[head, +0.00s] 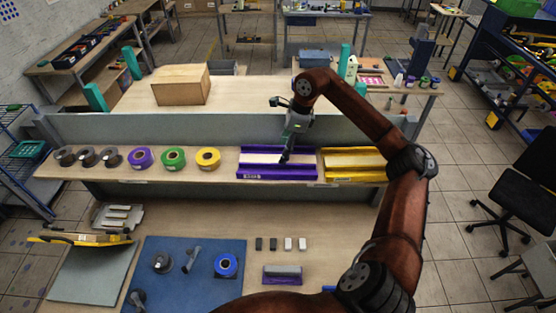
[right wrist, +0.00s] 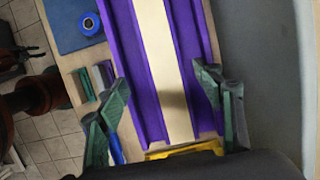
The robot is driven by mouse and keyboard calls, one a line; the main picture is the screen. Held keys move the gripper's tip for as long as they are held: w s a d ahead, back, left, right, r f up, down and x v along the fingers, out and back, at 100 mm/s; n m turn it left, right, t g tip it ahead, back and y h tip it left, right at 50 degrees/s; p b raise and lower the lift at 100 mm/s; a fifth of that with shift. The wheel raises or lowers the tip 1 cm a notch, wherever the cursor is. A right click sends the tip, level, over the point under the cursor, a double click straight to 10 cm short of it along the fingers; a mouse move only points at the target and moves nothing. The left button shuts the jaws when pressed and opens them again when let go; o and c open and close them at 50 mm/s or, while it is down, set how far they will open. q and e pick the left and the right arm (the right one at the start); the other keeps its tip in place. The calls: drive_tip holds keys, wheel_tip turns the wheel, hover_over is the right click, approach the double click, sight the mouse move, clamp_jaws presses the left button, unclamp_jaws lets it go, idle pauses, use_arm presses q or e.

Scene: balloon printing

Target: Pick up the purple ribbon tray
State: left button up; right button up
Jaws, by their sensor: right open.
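The purple ribbon tray (head: 262,176) lies on the raised shelf in the head view, with a cream strip along its middle. My right gripper (head: 284,157) is above the tray's right half, pointing down. In the right wrist view the purple tray (right wrist: 134,70) runs lengthwise between the two green fingers of my right gripper (right wrist: 163,85). The fingers are apart, one on each side of the tray, and the gripper is open. I cannot tell whether the fingers touch the tray. My left gripper is not in view.
A yellow tray (head: 353,175) sits close to the purple tray's right end. Purple, green and yellow ribbon rolls (head: 174,158) stand to its left on the shelf. A grey panel (head: 200,128) rises behind the shelf. A blue mat (head: 190,262) lies on the lower table.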

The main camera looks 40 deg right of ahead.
sight(277, 158)
drive_tip(key=f, duration=0.1)
drive_tip(key=w+f+p, duration=0.1)
drive_tip(key=f, duration=0.1)
drive_tip(key=w+a+f+p, duration=0.1)
drive_tip(key=shift+w+f, duration=0.25)
drive_tip(key=shift+f, duration=0.05)
drive_tip(key=shift+s+f, duration=0.1)
drive_tip(key=shift+s, duration=0.55)
drive_tip(key=shift+w, duration=0.1)
drive_tip(key=shift+c, duration=0.7)
drive_tip(key=shift+w, duration=0.3)
drive_tip(key=c, duration=0.3)
drive_tip(key=shift+s, duration=0.2)
drive_tip(key=c, duration=0.3)
drive_tip(key=shift+w, duration=0.1)
drive_tip(key=c, duration=0.7)
drive_tip(key=shift+c, duration=0.4)
drive_tip(key=shift+r, duration=0.2)
